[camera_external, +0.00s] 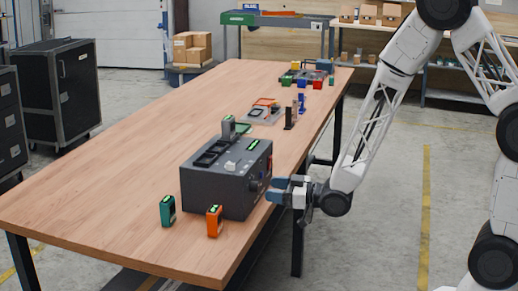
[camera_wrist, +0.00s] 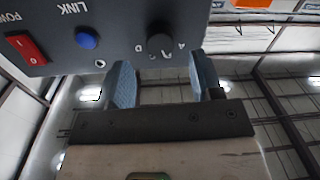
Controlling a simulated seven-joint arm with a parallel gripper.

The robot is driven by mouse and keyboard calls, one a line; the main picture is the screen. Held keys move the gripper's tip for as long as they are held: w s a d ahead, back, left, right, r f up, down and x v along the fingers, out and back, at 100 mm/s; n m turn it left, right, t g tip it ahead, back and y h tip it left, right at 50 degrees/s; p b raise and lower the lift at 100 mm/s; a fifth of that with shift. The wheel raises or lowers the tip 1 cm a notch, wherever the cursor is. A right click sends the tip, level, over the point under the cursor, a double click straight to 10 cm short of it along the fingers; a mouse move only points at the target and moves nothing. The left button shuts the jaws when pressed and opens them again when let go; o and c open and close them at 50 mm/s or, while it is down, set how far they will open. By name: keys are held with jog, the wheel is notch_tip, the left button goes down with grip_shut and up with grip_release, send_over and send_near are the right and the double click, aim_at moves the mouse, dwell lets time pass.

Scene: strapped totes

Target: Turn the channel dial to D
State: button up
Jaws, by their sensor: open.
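The dark grey control box (camera_external: 212,190) sits on the wooden table, its control face turned right toward my gripper. In the wrist view its panel (camera_wrist: 115,30) shows the black channel dial (camera_wrist: 160,46), with small white letters around it. The lettering is tilted and mostly too small to read, and I cannot tell which letter the dial points to. My gripper (camera_external: 279,189) is close to that face. In the wrist view its blue-grey fingers (camera_wrist: 160,66) are open and apart, on either side of the dial, with nothing held between them.
The panel also has a blue LINK button (camera_wrist: 85,37) and a red power switch (camera_wrist: 26,48). A teal device (camera_external: 167,211) and an orange one (camera_external: 214,221) stand in front of the box. Several small items lie farther back. The table's left side is clear.

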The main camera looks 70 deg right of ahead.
aim_at(259, 187)
jog(key=shift+w+a, duration=0.1)
jog(key=shift+w, duration=2)
jog(key=c, duration=0.9)
